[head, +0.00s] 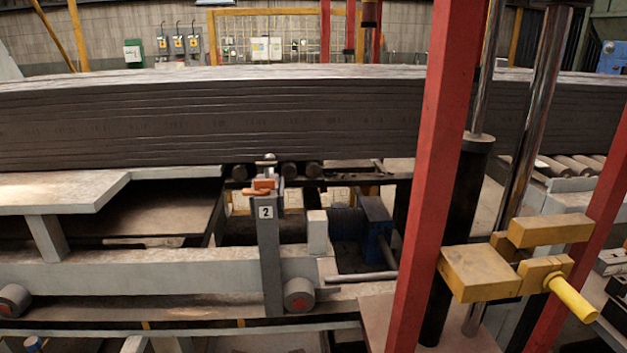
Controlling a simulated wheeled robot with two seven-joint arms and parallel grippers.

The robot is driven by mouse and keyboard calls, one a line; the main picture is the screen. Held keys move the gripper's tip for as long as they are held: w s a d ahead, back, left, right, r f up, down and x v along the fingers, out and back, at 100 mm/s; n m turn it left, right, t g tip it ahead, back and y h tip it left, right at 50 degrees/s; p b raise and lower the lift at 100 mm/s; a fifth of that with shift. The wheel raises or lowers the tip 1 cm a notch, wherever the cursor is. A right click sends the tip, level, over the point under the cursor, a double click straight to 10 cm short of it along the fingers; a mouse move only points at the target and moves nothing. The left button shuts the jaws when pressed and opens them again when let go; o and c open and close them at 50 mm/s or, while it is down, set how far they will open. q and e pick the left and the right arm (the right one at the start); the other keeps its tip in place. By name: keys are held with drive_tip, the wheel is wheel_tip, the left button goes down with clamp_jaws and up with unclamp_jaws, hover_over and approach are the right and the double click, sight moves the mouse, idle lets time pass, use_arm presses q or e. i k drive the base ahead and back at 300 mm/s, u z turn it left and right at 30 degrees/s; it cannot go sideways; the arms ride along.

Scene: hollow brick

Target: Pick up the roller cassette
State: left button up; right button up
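No separate, loose roller cassette can be made out in the head view. Dark rollers (290,171) sit in a row under the long dark slab stack at the centre, partly hidden by it. I cannot tell whether either set is the roller cassette. Neither of my grippers is in view.
The long dark slab stack (200,125) spans the view. A grey post marked 2 (268,245) stands at centre. A red post (437,170), a yellow block with a handle (484,273) and a shiny rod (533,110) stand at right. A pale platform (70,190) is at left.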

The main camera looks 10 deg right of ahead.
sight(269, 166)
drive_tip(key=z, duration=0.15)
drive_tip(key=i, duration=0.85)
drive_tip(key=u, duration=0.35)
